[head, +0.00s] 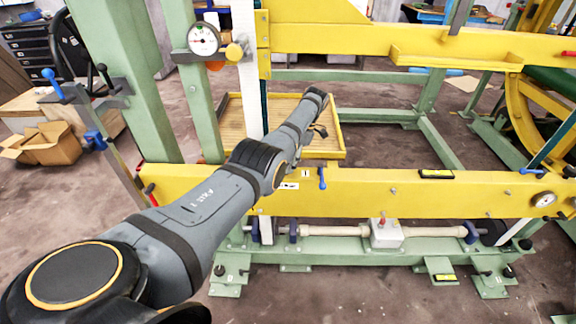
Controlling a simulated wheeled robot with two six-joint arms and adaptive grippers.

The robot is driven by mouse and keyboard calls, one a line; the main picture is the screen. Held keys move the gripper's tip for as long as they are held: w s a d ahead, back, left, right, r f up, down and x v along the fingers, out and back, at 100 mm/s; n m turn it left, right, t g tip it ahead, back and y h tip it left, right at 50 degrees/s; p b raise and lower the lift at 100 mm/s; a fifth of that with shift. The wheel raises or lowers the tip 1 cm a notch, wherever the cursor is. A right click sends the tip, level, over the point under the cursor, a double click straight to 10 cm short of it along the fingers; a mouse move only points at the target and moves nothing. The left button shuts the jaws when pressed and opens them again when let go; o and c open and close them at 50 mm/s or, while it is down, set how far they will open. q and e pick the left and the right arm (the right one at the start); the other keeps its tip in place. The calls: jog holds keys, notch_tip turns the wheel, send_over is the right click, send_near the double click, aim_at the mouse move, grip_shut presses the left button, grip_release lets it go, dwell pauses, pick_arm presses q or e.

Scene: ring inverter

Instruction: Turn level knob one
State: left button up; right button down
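A blue-handled knob (322,178) hangs on the front of the yellow beam (375,195), just right of a small label marked 1 (305,173). My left arm reaches in from the lower left, over the beam. My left gripper (320,131) seems to be the small dark part at the arm's far end, above and behind the beam and apart from the blue knob. Its fingers are too small to tell open from shut. My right gripper is not in view.
A wooden tray (340,140) with a yellow rim lies behind the beam. A dial gauge (203,39) sits on the left green post. Other blue handles (530,171) show at the right. A white box with a red lever (385,234) sits on the lower rail. Boxes (52,143) stand far left.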

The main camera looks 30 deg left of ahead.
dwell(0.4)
pick_arm(q)
jog(key=o, duration=1.1)
jog(key=shift+o, duration=0.2)
